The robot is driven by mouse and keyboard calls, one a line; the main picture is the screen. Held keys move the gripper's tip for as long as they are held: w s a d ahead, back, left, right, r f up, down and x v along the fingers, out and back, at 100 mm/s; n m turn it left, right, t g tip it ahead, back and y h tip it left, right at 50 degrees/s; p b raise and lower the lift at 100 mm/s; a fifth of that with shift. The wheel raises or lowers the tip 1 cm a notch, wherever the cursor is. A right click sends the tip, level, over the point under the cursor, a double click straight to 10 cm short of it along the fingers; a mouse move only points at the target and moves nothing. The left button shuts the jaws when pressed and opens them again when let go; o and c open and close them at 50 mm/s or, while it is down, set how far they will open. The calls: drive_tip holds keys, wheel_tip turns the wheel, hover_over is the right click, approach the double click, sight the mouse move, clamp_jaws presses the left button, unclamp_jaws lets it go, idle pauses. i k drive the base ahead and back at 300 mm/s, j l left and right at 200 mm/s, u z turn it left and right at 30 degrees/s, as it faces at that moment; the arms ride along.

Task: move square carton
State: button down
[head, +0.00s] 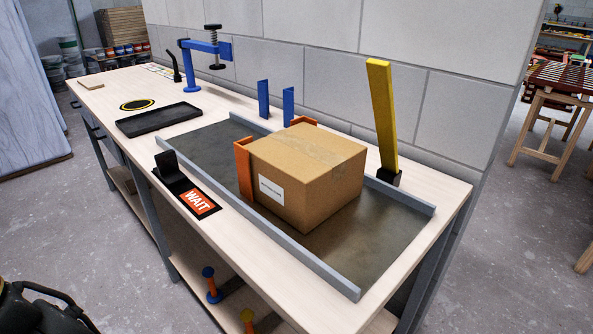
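The square carton (304,174) is a closed brown cardboard box with tape along its top and a white label on its front face. It sits on a dark grey strip (385,240) set along the bench, between two raised grey rails. An orange upright bracket (243,168) stands at its left corner, seemingly touching it. Another orange piece (302,120) shows behind its far corner, partly hidden. My gripper is not in view.
A black sign reading WAIT (199,203) lies at the bench's front edge. A yellow post (382,115) stands behind the carton, with two blue uprights (276,101) further left. A black tray (158,120) and blue clamp stand (192,66) are beyond. A block wall backs the bench.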

sight(304, 173)
drive_tip(key=j+z, duration=0.2)
drive_tip(key=j, duration=0.55)
drive_tip(key=i+j+z, duration=0.2)
drive_tip(key=j, duration=0.55)
drive_tip(key=k+j+z, duration=0.25)
drive_tip(key=j, duration=0.5)
drive_tip(key=j+z, duration=0.2)
drive_tip(key=j, duration=0.55)
drive_tip(key=i+j, duration=0.15)
drive_tip(key=i, duration=0.3)
drive_tip(key=i+j+z, duration=0.1)
drive_tip(key=i, duration=0.8)
